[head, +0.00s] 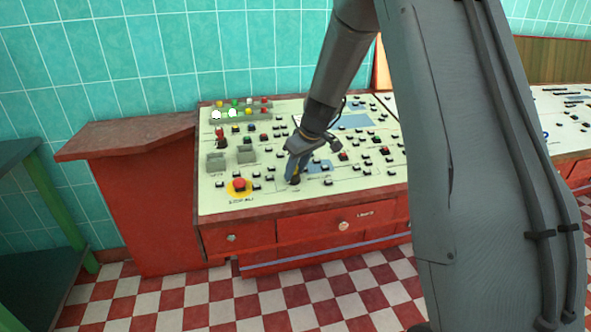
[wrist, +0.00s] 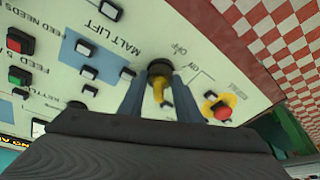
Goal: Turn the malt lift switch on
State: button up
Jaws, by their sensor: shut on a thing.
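In the wrist view, a black round knob with a yellow grip (wrist: 159,68) stands on the cream panel, near the printed words MALT LIFT, with OFF and ON printed beside it. My gripper (wrist: 160,84) has one finger on each side of the knob and is shut on its yellow grip. The yellow grip points down in the wrist view, toward my gripper; I cannot tell exactly which mark it is set to. In the head view, my gripper (head: 295,178) reaches down to the front middle of the panel and hides most of the knob.
A red stop button on a yellow base (head: 239,185) sits at the panel's front left; it also shows in the wrist view (wrist: 222,111). Several small black push buttons surround the knob. A lamp block (head: 240,112) stands at the back left. Red drawers (head: 343,225) lie below the panel.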

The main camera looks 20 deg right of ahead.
jog(key=shift+s, duration=0.1)
dwell(0.3)
jog(key=o, duration=1.1)
jog(key=b+v, duration=0.1)
jog(key=v, duration=0.7)
jog(key=shift+f, duration=0.1)
jog(key=s+f+m+g, duration=0.1)
jog(key=s+m, duration=0.1)
jog(key=s, duration=0.8)
jog(key=s+a+f+m+g+h, duration=0.1)
jog(key=s+f+m, duration=0.1)
jog(key=s, duration=0.9)
jog(key=s+a+f+m+g+h, duration=0.1)
jog(key=s+f, duration=0.1)
jog(key=s, duration=0.9)
jog(key=shift+s+a+f+m+g, duration=0.15)
jog(key=shift+f+m+g, duration=0.1)
jog(key=shift+m+g, duration=0.15)
